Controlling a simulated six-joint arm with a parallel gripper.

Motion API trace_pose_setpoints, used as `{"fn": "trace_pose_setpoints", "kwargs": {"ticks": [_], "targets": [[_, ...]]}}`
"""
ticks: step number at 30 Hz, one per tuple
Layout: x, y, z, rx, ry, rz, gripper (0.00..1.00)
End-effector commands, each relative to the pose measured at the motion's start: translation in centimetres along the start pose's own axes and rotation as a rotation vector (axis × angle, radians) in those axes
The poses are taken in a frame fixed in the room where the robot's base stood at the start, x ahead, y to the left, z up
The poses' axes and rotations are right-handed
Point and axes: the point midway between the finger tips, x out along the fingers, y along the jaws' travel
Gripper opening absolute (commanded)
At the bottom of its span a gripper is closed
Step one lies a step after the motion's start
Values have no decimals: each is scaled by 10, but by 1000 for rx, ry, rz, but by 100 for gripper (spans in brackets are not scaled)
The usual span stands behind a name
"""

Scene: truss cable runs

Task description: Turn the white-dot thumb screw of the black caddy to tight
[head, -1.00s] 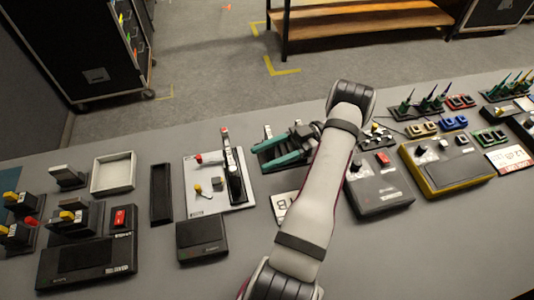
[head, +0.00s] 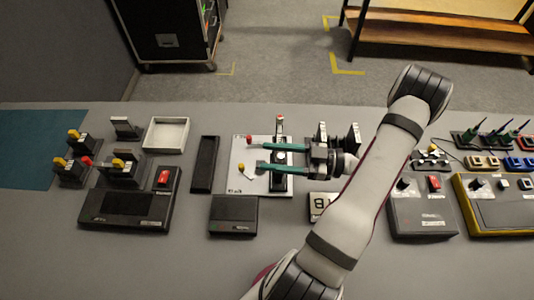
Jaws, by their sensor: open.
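Several black pieces are in the head view, and I cannot tell which is the black caddy. A black rack with green-handled tools (head: 490,138) stands at the back right. No white dot on a thumb screw can be made out at this size. My gripper (head: 262,156) has two long teal fingers pointing left. They are apart with nothing visible between them. The fingers hide part of the panel and bar.
Left of the panel are a narrow black tray (head: 204,165), a white open tray (head: 166,135) and a black box with a red switch (head: 128,205). A flat black box (head: 233,216) lies in front. Control boxes (head: 423,210) stand right of my arm. The front left table is clear.

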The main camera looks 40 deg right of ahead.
Motion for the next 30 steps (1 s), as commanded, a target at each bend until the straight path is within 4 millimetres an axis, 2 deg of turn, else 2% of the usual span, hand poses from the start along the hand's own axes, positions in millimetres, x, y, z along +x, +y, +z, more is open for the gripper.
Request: {"fn": "trace_pose_setpoints", "kwargs": {"ticks": [5,14,23,30], "targets": [[15,0,0,1,0,-1,56],[17,0,0,0,0,0,54],[17,0,0,0,0,0,0],[17,0,0,0,0,-6,0]]}}
